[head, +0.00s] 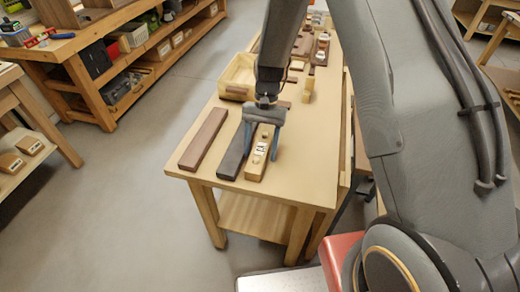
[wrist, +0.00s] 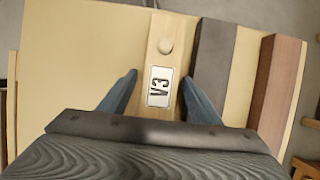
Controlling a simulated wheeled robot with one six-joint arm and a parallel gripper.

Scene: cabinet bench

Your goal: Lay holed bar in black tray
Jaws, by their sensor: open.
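A light wooden bar (head: 256,166) lies on the bench near its front end. It carries a white label plate with dark characters and a pale round feature, hole or knob I cannot tell; the bar also shows in the wrist view (wrist: 164,28). My gripper (head: 261,152) is open, with its blue fingers on either side of this bar. In the wrist view my gripper (wrist: 160,78) has the label between its fingers, and no grip shows. I cannot clearly make out a black tray on the bench.
A dark grey bar (head: 232,160) lies close left of the light bar, and a reddish-brown bar (head: 203,138) lies further left. A pale wooden tray (head: 226,88) and several wooden pieces stand farther back. Bare bench top (head: 312,165) lies to the right.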

